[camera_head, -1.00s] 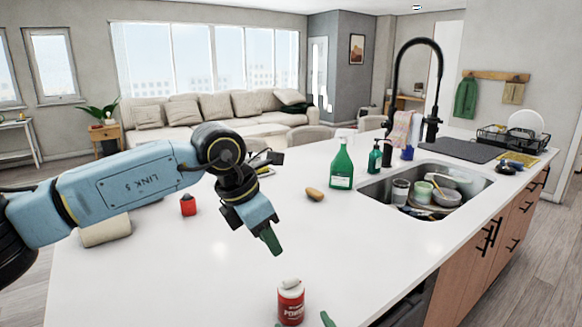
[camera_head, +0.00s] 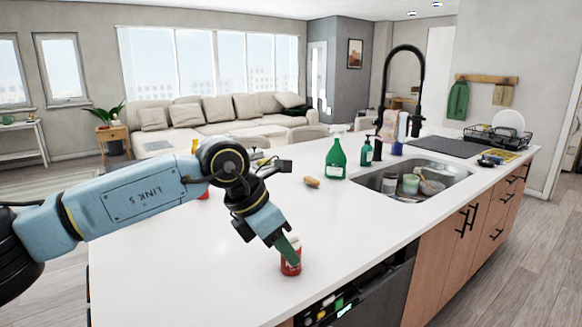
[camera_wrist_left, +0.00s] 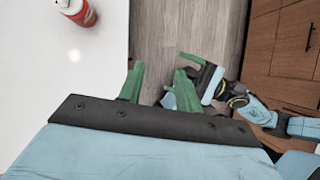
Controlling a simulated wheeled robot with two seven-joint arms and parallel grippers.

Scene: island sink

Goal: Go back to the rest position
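My left gripper (camera_head: 287,246) is above the white island counter, in front of the top of a red and white can in the head view. In the left wrist view its green fingers (camera_wrist_left: 157,78) are apart with nothing between them. The can (camera_head: 290,265) stands upright on the counter, partly covered by the gripper; the left wrist view shows it at the top left (camera_wrist_left: 78,11), clear of the fingers. My right gripper (camera_wrist_left: 188,75) shows only in the left wrist view, over the floor beside the counter; one green finger stands out at the far end of its palm.
The white counter (camera_head: 190,270) is mostly clear. A green spray bottle (camera_head: 335,160), a soap bottle (camera_head: 367,152) and a brown item (camera_head: 312,182) are near the sink (camera_head: 452,186), which holds dishes. A dish rack (camera_head: 490,137) is at the far right.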

